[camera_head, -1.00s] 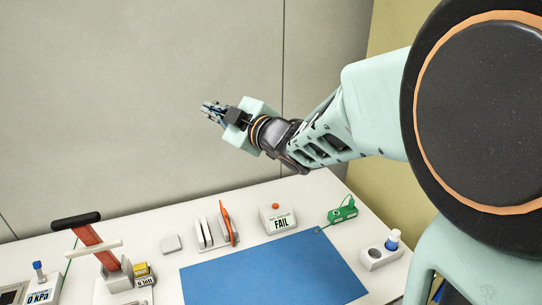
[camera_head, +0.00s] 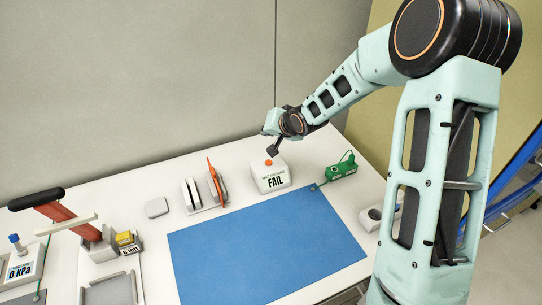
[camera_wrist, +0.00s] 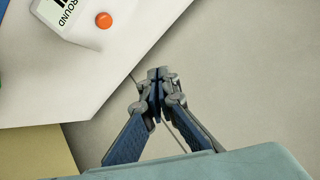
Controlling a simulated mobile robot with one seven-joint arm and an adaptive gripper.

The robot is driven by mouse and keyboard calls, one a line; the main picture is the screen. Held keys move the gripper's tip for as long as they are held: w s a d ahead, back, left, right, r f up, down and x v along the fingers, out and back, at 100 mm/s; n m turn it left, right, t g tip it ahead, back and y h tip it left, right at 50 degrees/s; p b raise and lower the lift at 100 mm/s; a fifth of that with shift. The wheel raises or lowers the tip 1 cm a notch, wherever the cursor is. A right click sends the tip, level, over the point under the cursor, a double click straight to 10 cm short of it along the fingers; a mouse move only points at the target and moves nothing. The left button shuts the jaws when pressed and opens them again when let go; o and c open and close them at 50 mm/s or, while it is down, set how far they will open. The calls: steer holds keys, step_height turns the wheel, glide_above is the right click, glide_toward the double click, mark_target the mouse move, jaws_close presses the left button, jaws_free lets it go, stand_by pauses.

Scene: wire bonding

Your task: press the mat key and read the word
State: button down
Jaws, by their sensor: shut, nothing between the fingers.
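The mat ground box (camera_head: 270,177) is a white block near the back of the bench with a red round key (camera_head: 268,162) on top. Its front display reads FAIL under a small heading. My gripper (camera_head: 273,151) is shut and empty, just above and behind the red key in the head view. In the wrist view the closed fingertips (camera_wrist: 158,75) hang beyond the bench edge, and the red key (camera_wrist: 103,20) lies up and left of them, apart. The box (camera_wrist: 75,12) shows there only in part, with the word GROUND.
A blue mat (camera_head: 265,245) covers the bench front. A green clip device (camera_head: 342,167) with a cord is right of the box. A rack with an orange-handled tool (camera_head: 213,178) is left of it. A red-armed press (camera_head: 70,220) stands far left. The wall is close behind.

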mark_target(270, 163)
steer(key=shift+w+d+f+m, duration=0.25)
steer(key=shift+d+f+m, duration=0.2)
steer(key=shift+f+m, duration=0.4)
step_height(270, 163, down, 9)
steer(key=b, duration=0.7)
steer(key=shift+r+b, duration=0.2)
steer(key=shift+b, duration=0.2)
steer(key=shift+f, duration=0.1)
stand_by(0.5)
steer(key=shift+f+b, duration=0.3)
steer(key=shift+f, duration=0.05)
steer(key=shift+f+b, duration=0.4)
steer(key=shift+f, duration=0.15)
stand_by(0.6)
steer(key=shift+r, duration=0.1)
steer(key=shift+r+p, duration=0.85)
steer(key=shift+r, duration=0.05)
